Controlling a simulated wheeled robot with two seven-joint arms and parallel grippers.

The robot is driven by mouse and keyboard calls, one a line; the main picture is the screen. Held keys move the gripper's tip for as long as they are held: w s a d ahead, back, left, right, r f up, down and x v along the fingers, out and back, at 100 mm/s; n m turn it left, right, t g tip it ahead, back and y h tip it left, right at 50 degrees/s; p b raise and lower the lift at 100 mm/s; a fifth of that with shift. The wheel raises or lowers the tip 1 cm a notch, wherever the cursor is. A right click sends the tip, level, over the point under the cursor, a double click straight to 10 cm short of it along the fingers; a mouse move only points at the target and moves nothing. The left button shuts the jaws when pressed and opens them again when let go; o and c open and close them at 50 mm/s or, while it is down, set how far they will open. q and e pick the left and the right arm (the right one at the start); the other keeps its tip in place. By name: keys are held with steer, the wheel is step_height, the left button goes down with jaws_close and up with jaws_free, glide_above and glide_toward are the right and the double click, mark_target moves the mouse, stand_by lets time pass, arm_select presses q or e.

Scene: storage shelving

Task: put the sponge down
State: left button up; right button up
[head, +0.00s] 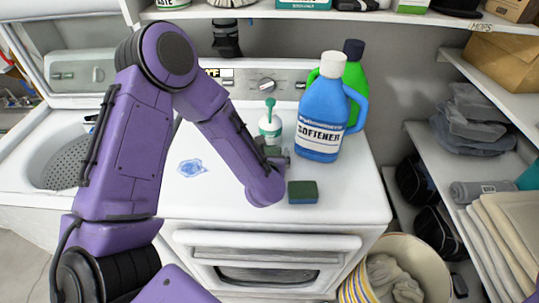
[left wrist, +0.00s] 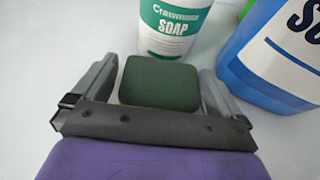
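A dark green sponge (left wrist: 160,80) sits between the two fingers of my left gripper (left wrist: 160,88) in the left wrist view. The grey fingers flank its two sides closely, and I take them as shut on it. In the head view the left gripper (head: 273,154) is over the white machine top (head: 225,205), just in front of the soap bottle; the sponge between its fingers is mostly hidden there. Whether that sponge touches the top cannot be told. Another green sponge (head: 302,192) lies on the top, right of my left wrist. My right gripper is not in view.
A soap bottle (head: 270,126) stands just beyond the gripper, with a blue softener jug (head: 320,115) to its right and a green jug (head: 354,75) behind. A blue wet-looking patch (head: 192,167) lies left. The top's front right is clear.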

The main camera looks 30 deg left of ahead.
arm_select(q)
steer(key=shift+s+r, duration=0.1)
steer(key=shift+s, duration=0.1)
steer(key=b+v, duration=0.2)
steer(key=v, duration=0.5)
steer(key=shift+s+d, duration=0.2)
steer(key=shift+s, duration=0.15)
steer(key=s+d+r+p, duration=0.1)
steer(key=s+r+p, duration=0.1)
steer(key=p, duration=0.2)
steer(key=shift+s+d+r, duration=0.1)
steer(key=shift+s+d, duration=0.1)
steer(key=shift+s+d+p, duration=0.2)
steer(key=shift+s+p, duration=0.1)
steer(key=shift+p, duration=0.2)
steer(key=shift+s, duration=0.1)
